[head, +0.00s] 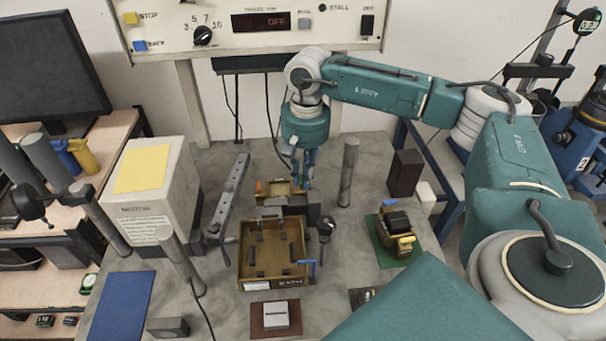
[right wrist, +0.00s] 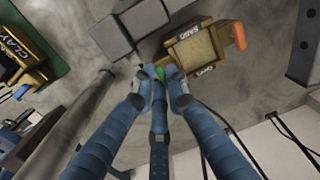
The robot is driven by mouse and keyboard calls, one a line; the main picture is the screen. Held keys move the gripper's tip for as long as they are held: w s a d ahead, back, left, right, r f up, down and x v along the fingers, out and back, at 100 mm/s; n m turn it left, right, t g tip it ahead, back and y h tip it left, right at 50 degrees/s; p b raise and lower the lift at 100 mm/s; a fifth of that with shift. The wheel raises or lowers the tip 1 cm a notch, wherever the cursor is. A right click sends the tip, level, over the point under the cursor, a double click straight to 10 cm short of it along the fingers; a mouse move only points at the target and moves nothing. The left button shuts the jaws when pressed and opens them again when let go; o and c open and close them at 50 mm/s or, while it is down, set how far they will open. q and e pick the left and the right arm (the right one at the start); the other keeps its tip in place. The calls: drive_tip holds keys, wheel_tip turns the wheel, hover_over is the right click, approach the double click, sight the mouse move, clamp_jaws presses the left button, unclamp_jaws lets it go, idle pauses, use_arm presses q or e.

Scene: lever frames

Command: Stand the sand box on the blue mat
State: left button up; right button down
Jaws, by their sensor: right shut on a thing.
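The sand box (head: 273,188) is a small wooden box of sand with an orange tab, behind the large wooden tray in the head view. In the right wrist view the sand box (right wrist: 194,48) shows its label and open top, upright. My right gripper (head: 302,182) comes down at its right side. In the wrist view my right gripper's fingertips (right wrist: 163,78) close at the box's near side, around a small green part. The blue mat (head: 121,306) lies flat and bare at the front left. My left gripper is not in view.
The large wooden tray (head: 272,250) and grey blocks stand in front of the sand box. A grey bar (head: 229,195), a post (head: 180,260) and a white case (head: 150,200) stand towards the blue mat. The clay box (head: 396,232) sits on a green mat at right.

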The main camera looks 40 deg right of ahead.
drive_tip(key=shift+f+b, duration=0.5)
drive_tip(key=shift+f, duration=0.05)
drive_tip(key=c, duration=1.8)
unclamp_jaws()
drive_tip(key=shift+o, duration=0.3)
drive_tip(key=shift+s, duration=0.1)
drive_tip(key=shift+r, duration=0.15)
